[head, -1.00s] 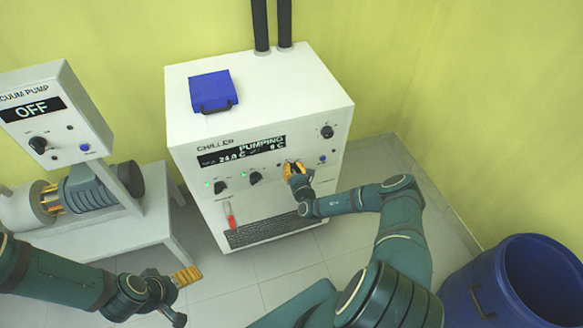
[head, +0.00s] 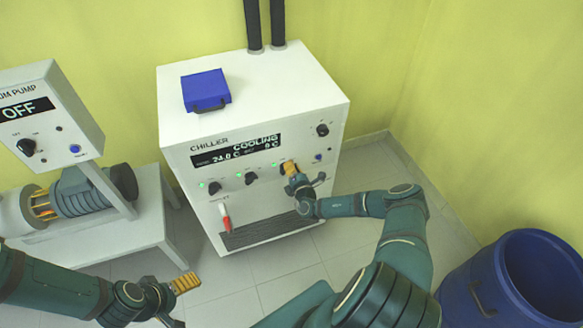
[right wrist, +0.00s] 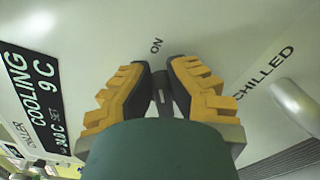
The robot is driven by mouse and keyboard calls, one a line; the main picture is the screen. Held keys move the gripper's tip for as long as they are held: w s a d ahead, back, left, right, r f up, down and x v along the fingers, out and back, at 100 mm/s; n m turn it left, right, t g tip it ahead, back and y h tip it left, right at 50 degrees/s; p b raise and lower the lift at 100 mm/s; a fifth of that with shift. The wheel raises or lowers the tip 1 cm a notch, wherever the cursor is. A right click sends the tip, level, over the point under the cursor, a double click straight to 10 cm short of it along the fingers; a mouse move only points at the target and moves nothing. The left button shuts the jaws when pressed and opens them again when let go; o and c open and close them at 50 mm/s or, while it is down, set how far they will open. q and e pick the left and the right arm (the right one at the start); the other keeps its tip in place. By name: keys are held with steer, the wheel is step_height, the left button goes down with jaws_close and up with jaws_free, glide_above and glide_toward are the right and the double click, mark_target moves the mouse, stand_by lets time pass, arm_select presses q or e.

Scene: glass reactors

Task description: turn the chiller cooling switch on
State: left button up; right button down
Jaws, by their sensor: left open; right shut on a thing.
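The white chiller (head: 262,98) stands against the yellow wall. Its black display (head: 237,150) reads COOLING, and green lights show beside the knobs on its front. My right gripper (head: 289,169) is at the third knob in the lower row, the cooling switch, which it mostly hides in the head view. In the right wrist view the yellow fingers are shut on the dark cooling switch (right wrist: 161,93), with the word ON just above it. The display also shows there (right wrist: 38,95). My left gripper (head: 185,284) is open and empty, low at the left, away from the chiller.
Two other lower knobs (head: 214,188) (head: 251,179) sit left of my right gripper, above a red-handled valve (head: 225,215). A vacuum pump panel (head: 45,115) reading OFF stands at the left by a white table (head: 120,222). A blue barrel (head: 480,290) is at the lower right.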

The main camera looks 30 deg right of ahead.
steer(key=shift+w+a+r+m, duration=0.15)
steer(key=shift+w+m, duration=0.05)
steer(key=shift+m, duration=0.1)
stand_by(0.4)
steer(key=c, duration=0.9)
jaws_free()
steer(key=shift+w+f, duration=0.15)
steer(key=shift+f, duration=0.05)
steer(key=shift+s, duration=0.45)
steer(key=v, duration=1.1)
steer(key=shift+s, duration=0.1)
steer(key=shift+a, duration=0.15)
